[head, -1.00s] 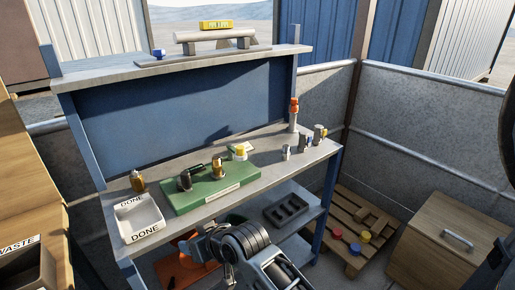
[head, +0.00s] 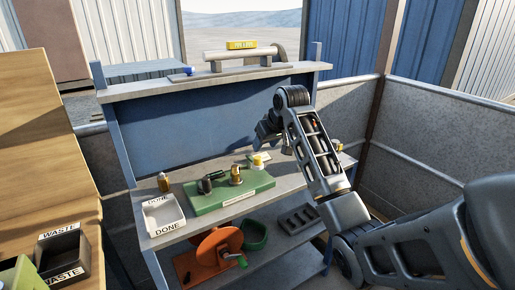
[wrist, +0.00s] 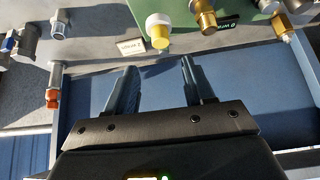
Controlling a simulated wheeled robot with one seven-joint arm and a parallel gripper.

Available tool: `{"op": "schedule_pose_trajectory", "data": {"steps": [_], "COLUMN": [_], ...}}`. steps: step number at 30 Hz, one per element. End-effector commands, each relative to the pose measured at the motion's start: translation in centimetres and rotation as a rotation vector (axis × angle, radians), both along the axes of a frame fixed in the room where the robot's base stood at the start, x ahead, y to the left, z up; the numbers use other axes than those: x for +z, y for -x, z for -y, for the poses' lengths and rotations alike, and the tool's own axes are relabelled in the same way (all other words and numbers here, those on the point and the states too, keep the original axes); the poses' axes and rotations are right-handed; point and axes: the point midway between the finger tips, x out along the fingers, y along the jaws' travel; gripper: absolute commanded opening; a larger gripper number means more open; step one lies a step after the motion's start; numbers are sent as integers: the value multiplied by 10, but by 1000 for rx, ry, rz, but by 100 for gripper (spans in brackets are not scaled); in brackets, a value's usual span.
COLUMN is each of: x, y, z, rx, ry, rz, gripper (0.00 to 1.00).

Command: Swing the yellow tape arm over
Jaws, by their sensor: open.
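No arm with yellow tape can be made out for certain. In the head view a green board (head: 232,194) on the bench carries a black-handled fitting (head: 207,182) and a brass fitting (head: 236,175). My gripper (head: 268,131) is raised over the bench, beyond the board's right side. In the wrist view my gripper (wrist: 156,80) has its fingers apart with nothing between them. My arm hides the bench's right part in the head view.
A white DONE tray (head: 163,222) and a small brass piece (head: 164,182) are at the bench's left. An orange handwheel (head: 219,246) and a dark tray (head: 299,219) sit on the lower shelf. A WASTE bin (head: 64,256) is at far left. Metal fittings (wrist: 61,25) stand on the bench.

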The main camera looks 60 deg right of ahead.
Motion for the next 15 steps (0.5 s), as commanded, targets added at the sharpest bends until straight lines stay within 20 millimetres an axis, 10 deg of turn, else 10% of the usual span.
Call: {"op": "schedule_pose_trajectory", "data": {"steps": [15], "x": [-48], "y": [-23], "z": [15], "rx": [0], "ry": [1], "rz": [1], "gripper": [53]}}
